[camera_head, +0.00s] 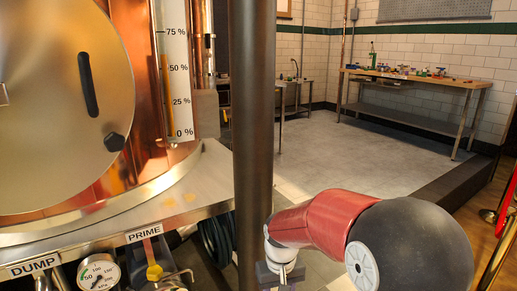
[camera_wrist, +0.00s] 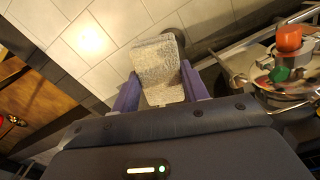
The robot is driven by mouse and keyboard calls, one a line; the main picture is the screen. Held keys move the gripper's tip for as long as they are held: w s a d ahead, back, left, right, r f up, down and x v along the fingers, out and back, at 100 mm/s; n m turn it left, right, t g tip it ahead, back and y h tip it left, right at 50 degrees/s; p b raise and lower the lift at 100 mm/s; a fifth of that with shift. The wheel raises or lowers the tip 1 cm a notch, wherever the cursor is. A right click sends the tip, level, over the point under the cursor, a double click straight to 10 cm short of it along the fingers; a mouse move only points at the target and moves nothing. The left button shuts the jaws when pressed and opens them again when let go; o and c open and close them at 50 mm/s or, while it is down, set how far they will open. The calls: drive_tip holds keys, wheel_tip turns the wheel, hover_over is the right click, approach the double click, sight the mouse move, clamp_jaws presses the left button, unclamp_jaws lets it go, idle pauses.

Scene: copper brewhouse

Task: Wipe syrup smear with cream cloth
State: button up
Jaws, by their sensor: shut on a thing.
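The cream cloth (camera_wrist: 158,62) shows in the wrist view as a pale, mottled, folded piece between two purple fingers. My gripper (camera_wrist: 160,92) is shut on it and holds it out over the floor. In the head view my gripper (camera_head: 280,272) is at the bottom, right of the dark post, and the cloth cannot be made out there. Faint amber spots, which look like the syrup smear (camera_head: 171,203), lie on the steel ledge (camera_head: 212,172) below the copper vessel. My gripper is apart from them, to the right and lower in the picture.
A dark vertical post (camera_head: 253,120) stands between the ledge and my arm. The copper vessel (camera_head: 135,60), a gauge (camera_head: 99,273) and valve fittings are at left. In the wrist view, metal fittings with a red-orange part (camera_wrist: 289,38) are at right. Open floor (camera_head: 330,150) lies beyond.

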drive_tip(key=w+d+f+m, duration=0.1)
drive_tip(key=d+f+m, duration=0.1)
drive_tip(key=d+f, duration=0.8)
wheel_tip(320, 180, down, 4)
drive_tip(key=shift+w+d+f+m, duration=0.2)
drive_tip(key=shift+w+m, duration=0.1)
drive_tip(key=shift+w, duration=0.05)
drive_tip(key=shift+a, duration=0.1)
